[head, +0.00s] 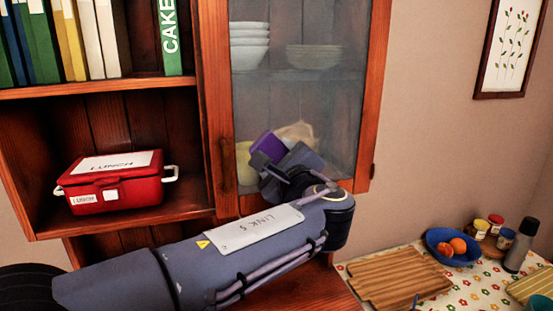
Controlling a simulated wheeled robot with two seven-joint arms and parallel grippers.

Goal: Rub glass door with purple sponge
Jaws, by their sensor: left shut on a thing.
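The glass door (300,75) is a wood-framed cabinet door and appears shut, with a hazy pane. My left gripper (270,157) is in front of the lower part of the pane. It is shut on the purple sponge (268,144), which shows just above and behind the fingers. The sponge is at or very near the glass; I cannot tell whether it touches. My left arm comes in from the lower left and hides the lower edge of the door. My right gripper is not in view.
A red lunch box (117,182) sits on the open shelf left of the door, below several books (100,38). Bowls (249,45) stand behind the glass. At lower right, a table holds a cutting board (395,279), a blue fruit bowl (440,240) and a bottle (521,246).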

